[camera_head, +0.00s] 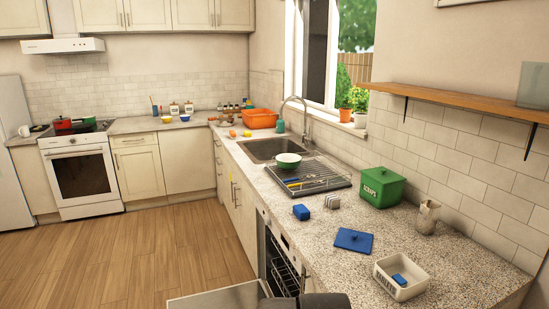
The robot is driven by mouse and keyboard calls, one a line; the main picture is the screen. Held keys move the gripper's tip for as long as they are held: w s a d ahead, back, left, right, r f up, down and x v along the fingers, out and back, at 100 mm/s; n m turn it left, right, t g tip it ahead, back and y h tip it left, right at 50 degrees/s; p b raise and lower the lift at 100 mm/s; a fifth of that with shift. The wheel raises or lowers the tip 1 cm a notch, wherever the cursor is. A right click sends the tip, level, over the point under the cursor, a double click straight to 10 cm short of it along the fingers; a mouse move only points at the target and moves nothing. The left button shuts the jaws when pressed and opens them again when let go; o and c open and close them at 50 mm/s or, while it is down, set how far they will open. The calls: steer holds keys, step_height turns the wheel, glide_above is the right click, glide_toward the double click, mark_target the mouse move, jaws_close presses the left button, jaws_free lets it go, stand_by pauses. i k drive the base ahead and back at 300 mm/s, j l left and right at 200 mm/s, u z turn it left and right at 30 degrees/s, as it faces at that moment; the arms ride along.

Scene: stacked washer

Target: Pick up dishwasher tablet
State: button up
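The box stands on the speckled counter at the lower right. A flat blue lid with a small knob (354,240) lies on the counter behind and left of the box. Only a dark grey part of what looks like my arm shows at the bottom edge. My gripper's fingers are not in view.
The dishwasher (278,255) below is open. A wooden shelf (470,99) juts from the wall. Floor at left is clear.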

mark_target(397, 278)
steer(key=k+j+z, duration=0.15)
steer(key=j, duration=0.15)
steer(key=z, duration=1.15)
steer(key=i+j, duration=0.05)
